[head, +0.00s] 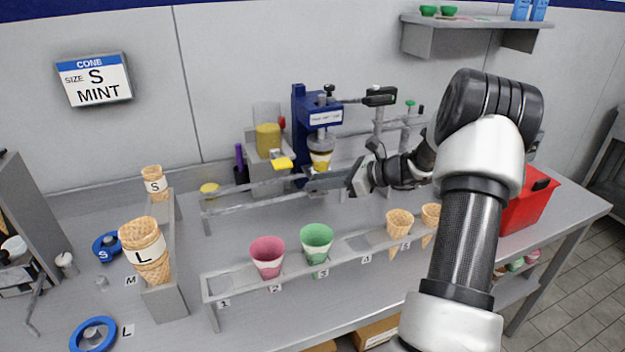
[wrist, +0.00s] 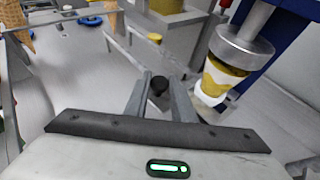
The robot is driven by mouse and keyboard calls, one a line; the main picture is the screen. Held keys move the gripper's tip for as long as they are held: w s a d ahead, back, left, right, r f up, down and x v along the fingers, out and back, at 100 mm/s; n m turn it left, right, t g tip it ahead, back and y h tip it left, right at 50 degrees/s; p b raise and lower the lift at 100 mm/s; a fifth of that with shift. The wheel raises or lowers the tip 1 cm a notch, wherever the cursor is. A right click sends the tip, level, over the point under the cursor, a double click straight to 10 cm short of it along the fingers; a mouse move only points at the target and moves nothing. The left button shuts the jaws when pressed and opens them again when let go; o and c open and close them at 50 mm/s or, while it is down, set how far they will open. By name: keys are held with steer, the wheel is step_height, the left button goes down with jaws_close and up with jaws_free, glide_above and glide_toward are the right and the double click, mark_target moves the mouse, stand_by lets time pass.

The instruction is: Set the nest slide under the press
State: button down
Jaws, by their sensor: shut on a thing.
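The blue press (head: 303,130) stands at the back of the bench, with its grey ram above a yellow-and-white wrapped cone (head: 320,160). The wrist view shows the ram (wrist: 243,45) directly above this cone (wrist: 220,82), at the right. My gripper (head: 310,184) is low in front of the press. Its fingers are shut on a small black knob (wrist: 159,86), which seems to be the nest slide's handle. The rest of the slide is mostly hidden, and I cannot tell exactly how the cone sits in it.
A front rack (head: 345,250) holds a pink cup (head: 268,257), a green cup (head: 317,241) and wafer cones (head: 399,222). A large cone (head: 145,250) stands at left. A red bin (head: 525,205) is at right, beyond my arm. A wall sign (head: 95,80) reads S MINT.

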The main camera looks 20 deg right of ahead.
steer(key=shift+d, duration=0.3)
steer(key=c, duration=1.5)
jaws_free()
steer(key=p+v, duration=0.1)
steer(key=v, duration=1.6)
steer(key=shift+s+d+r+p, duration=0.1)
steer(key=shift+s+r+p, duration=0.1)
steer(key=shift+p, duration=0.1)
